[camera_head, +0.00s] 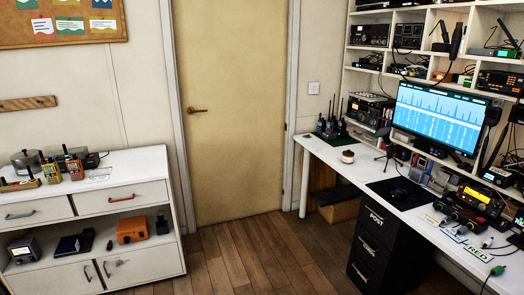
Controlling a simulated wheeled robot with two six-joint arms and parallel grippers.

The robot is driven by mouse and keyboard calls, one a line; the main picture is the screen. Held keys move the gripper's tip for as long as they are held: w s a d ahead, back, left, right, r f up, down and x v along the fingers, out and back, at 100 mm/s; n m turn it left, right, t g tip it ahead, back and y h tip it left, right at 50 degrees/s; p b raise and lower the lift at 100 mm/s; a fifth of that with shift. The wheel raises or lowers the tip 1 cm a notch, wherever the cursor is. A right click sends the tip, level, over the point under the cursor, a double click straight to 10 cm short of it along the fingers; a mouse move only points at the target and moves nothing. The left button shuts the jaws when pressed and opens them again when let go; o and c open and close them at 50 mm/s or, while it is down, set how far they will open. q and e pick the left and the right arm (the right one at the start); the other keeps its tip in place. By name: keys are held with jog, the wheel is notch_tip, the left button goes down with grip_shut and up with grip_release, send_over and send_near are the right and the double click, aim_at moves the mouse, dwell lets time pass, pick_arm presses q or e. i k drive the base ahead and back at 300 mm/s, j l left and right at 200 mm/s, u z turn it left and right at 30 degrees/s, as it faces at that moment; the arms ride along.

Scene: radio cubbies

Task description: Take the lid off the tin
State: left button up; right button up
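No thing in view is clearly a tin with a lid. A small round pale item with a brown top (347,156) sits on the white desk near its far left part. A grey round metal-looking item (27,160) sits at the back left of the white cabinet top, partly behind other gear. Both are too small to tell whether either is the tin or has a lid on. Neither of my grippers is in view.
The white desk (350,172) along the right holds a lit monitor (438,118), handheld radios (330,126), a black mat and cables. A white cabinet (130,165) with radios stands left. A closed door (225,110) is ahead. The wooden floor (245,255) between is clear.

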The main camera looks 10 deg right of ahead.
aim_at(348, 153)
jog(key=i+j+z, duration=0.1)
jog(key=i+z, duration=0.25)
jog(key=i, duration=1.45)
